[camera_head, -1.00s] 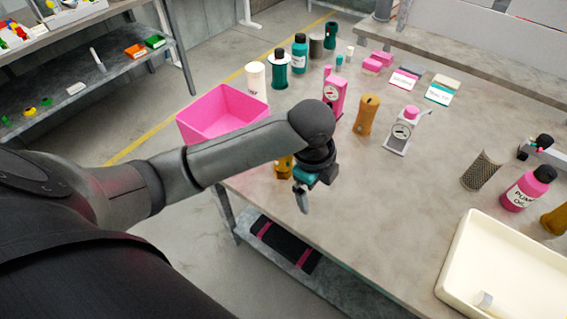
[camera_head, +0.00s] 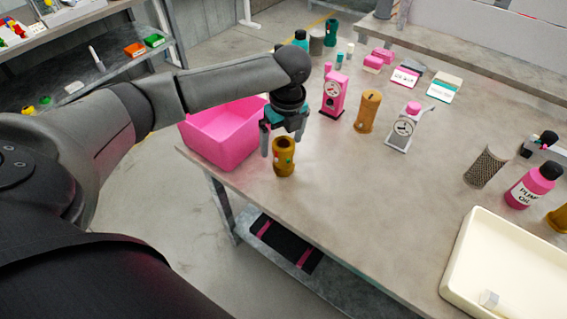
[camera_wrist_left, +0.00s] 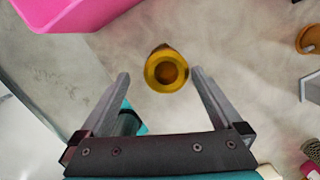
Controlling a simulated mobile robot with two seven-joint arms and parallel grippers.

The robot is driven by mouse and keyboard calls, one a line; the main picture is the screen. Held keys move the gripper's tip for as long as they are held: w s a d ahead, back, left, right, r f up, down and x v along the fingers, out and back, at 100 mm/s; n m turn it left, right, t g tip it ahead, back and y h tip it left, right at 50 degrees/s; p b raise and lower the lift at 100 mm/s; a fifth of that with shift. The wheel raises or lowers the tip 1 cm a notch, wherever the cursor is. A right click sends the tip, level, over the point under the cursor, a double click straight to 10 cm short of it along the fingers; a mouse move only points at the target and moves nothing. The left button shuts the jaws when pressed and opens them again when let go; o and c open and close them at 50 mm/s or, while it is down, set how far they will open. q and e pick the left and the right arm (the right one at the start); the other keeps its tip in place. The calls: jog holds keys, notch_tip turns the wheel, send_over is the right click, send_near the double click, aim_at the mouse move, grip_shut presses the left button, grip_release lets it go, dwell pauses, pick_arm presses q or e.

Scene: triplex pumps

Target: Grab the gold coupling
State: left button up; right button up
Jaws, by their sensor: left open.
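A gold coupling (camera_head: 284,158), a short hollow cylinder, stands upright near the front left edge of the table. It also shows from above in the left wrist view (camera_wrist_left: 167,72), with its round opening facing the camera. My left gripper (camera_head: 283,145) is open and points down, just above and behind the coupling in the head view. In the left wrist view its two fingers (camera_wrist_left: 162,78) are spread to the left and right of the coupling, which appears between and slightly beyond their tips. The gripper holds nothing. My right gripper is not in view.
A pink bin (camera_head: 222,135) stands to the left of the coupling. A pink gauge device (camera_head: 334,95), a taller golden-brown cylinder (camera_head: 368,110) and a white gauge (camera_head: 404,130) stand behind and right. A cream tray (camera_head: 500,225) lies at the right.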

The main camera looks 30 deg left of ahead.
aim_at(282, 158)
pick_arm(q)
notch_tip(282, 158, down, 3)
jog(key=shift+w+a+r, duration=0.1)
jog(key=shift+a+r, duration=0.05)
jog(key=shift+r, duration=0.05)
jog(key=f, duration=0.1)
jog(key=f+b, duration=0.1)
jog(key=f, duration=0.1)
jog(key=w+f+b, duration=0.1)
jog(key=f, duration=0.1)
jog(key=shift+a, duration=0.2)
grip_shut()
dwell(0.5)
